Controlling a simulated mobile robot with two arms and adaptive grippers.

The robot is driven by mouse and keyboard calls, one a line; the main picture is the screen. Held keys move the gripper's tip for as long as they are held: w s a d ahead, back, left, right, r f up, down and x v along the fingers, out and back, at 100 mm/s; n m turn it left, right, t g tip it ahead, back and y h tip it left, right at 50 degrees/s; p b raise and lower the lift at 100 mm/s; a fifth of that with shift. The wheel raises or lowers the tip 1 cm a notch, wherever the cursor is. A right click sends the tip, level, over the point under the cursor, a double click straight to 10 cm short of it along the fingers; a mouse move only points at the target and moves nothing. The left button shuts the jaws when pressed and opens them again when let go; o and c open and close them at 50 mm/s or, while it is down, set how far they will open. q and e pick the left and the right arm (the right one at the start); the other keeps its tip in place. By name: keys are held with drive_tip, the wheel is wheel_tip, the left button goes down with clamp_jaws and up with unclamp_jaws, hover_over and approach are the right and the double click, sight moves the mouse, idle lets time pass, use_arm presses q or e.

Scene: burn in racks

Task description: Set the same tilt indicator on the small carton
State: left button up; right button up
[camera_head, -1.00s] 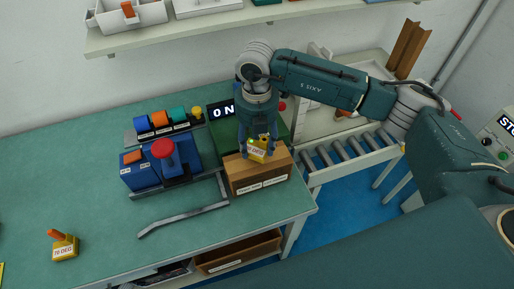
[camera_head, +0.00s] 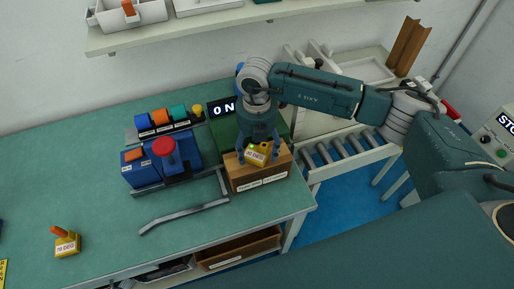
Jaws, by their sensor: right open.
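The small brown carton (camera_head: 262,178) stands near the right end of the green bench, with a white label on its front. A yellow tilt indicator (camera_head: 256,155) with a "DEG" label sits at the carton's top; its first digits are hard to read. My right gripper (camera_head: 258,157) is above the carton, open, with a blue finger on each side of this indicator. The fingers hide part of the carton's top. Another yellow tilt indicator (camera_head: 67,244) with an orange lever and a "DEG" label stands at the front left of the bench. My left gripper is out of view.
A blue fixture with a red knob (camera_head: 164,148) stands left of the carton, behind a grey curved bar (camera_head: 184,214). A row of coloured rolls (camera_head: 160,118) and a display (camera_head: 221,108) are behind. A roller conveyor (camera_head: 345,148) is at right. The bench's front left is mostly clear.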

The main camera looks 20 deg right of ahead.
sight(257, 153)
wheel_tip(257, 153, up, 12)
drive_tip(key=b, duration=0.4)
idle(0.5)
